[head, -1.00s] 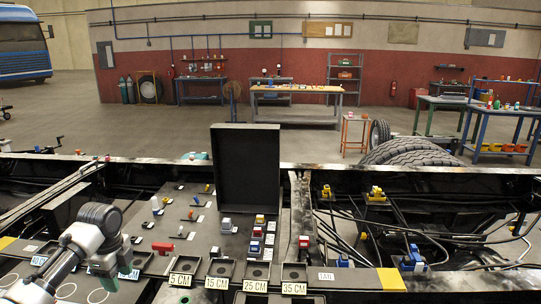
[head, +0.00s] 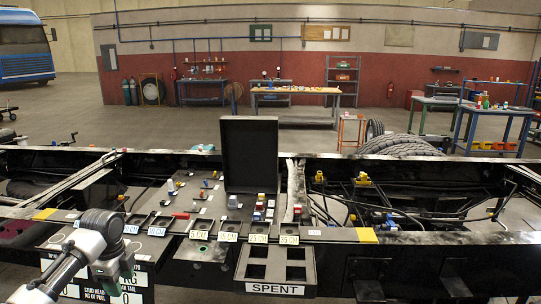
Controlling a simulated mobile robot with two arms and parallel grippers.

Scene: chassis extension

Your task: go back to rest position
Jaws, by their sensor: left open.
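My left gripper (head: 107,272) is at the lower left of the head view, at the end of my pale arm with its dark wrist joint. It is open, and nothing shows between its fingers. It is in front of a dark sign with white lettering (head: 132,290), which it partly covers. My right gripper is not in view.
A dark chassis frame (head: 420,236) crosses the view. A grey work panel (head: 205,208) holds small coloured parts, labelled slots and an upright black lid (head: 250,152). A tray labelled SPENT (head: 276,288) juts out in front. Tables stand behind, beyond open floor.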

